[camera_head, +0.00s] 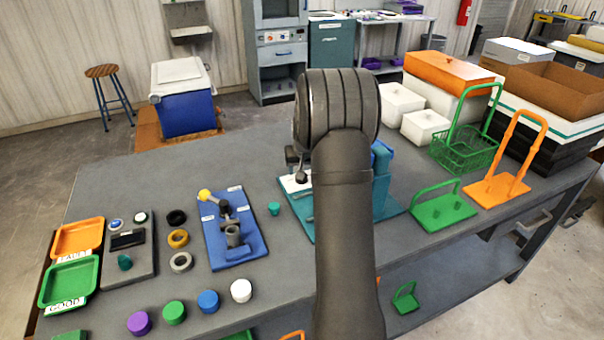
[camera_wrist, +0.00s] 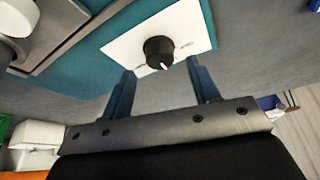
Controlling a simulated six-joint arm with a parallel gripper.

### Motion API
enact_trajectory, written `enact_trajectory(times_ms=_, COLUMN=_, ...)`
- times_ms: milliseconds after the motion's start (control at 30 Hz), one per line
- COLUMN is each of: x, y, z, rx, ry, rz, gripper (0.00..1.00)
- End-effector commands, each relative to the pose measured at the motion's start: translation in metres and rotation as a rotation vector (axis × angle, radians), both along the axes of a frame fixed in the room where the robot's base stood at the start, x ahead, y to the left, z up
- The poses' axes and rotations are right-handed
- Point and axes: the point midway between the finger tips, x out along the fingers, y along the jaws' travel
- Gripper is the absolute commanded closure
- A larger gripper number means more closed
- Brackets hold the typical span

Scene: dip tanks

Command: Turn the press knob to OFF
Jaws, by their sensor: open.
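The press knob (camera_wrist: 159,51) is a round black knob with a white pointer mark, on a white plate (camera_wrist: 195,25) fixed to the teal press base (camera_wrist: 95,62). The pointer faces down the wrist picture, between two small labels that I cannot read. My gripper (camera_wrist: 161,66) is open and empty, its two blue fingers apart, with the tips near the plate's lower edge and the knob between and just beyond them. I cannot tell how high the tips are above the plate. In the head view the teal press (camera_head: 382,187) stands mid-table, partly hidden by my arm.
Left of the press, a blue fixture (camera_head: 233,250) with a yellow-tipped lever and a small teal part (camera_head: 274,208) sit on the grey table (camera_head: 150,190). Right of it stand a green handled holder (camera_head: 443,212) and an orange one (camera_head: 497,190). Several coloured caps lie at the front.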

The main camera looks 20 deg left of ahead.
Motion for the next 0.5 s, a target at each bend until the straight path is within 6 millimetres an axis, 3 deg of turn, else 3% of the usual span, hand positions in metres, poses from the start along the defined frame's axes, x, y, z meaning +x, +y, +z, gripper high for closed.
enact_trajectory(times_ms=200, x=0.009, y=0.005, z=-0.024, rx=0.000, ry=0.000, rz=0.000, gripper=0.44)
enact_trajectory(times_ms=500, x=0.011, y=0.006, z=-0.030, rx=0.000, ry=0.000, rz=0.000, gripper=0.44)
